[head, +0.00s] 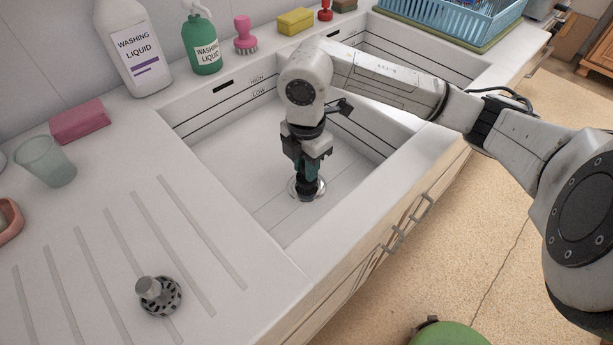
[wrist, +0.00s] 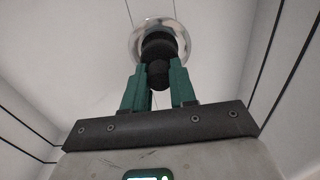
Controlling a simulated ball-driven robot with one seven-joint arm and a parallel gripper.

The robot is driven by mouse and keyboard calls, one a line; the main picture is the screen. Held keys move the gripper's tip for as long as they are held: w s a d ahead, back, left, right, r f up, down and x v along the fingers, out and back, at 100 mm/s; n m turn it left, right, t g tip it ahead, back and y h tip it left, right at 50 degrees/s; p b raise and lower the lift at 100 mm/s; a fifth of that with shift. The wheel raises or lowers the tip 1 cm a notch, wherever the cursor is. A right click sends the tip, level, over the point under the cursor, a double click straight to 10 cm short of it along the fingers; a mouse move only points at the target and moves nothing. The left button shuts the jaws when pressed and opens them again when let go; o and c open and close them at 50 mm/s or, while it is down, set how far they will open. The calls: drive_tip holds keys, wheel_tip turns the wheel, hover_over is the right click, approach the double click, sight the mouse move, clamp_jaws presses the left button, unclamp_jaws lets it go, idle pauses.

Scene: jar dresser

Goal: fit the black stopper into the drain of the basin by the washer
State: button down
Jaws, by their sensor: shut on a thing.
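The black stopper (wrist: 158,48) is held between the green fingers of my gripper (wrist: 158,78). In the head view my gripper (head: 307,178) points down into the near basin, shut on the stopper (head: 308,188). The stopper is at the shiny metal drain (head: 293,188) in the floor of the white basin (head: 245,180). In the wrist view the drain ring (wrist: 137,38) shows around the stopper. I cannot tell whether the stopper is seated in the drain or just above it.
A metal strainer (head: 158,297) lies on the ribbed drainboard (head: 90,260). A glass (head: 45,160) and pink sponge (head: 79,121) stand at left. Washing liquid bottles (head: 133,45), a pink brush (head: 244,38) and a yellow sponge (head: 295,21) line the back. A blue rack (head: 470,22) is beyond a second basin.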

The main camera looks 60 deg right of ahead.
drive_tip(key=shift+f, duration=1.9)
drive_tip(key=shift+f, duration=0.15)
drive_tip(key=c, duration=0.9)
unclamp_jaws()
wheel_tip(320, 180, up, 12)
drive_tip(key=shift+r+p, duration=0.15)
drive_tip(key=shift+p, duration=0.2)
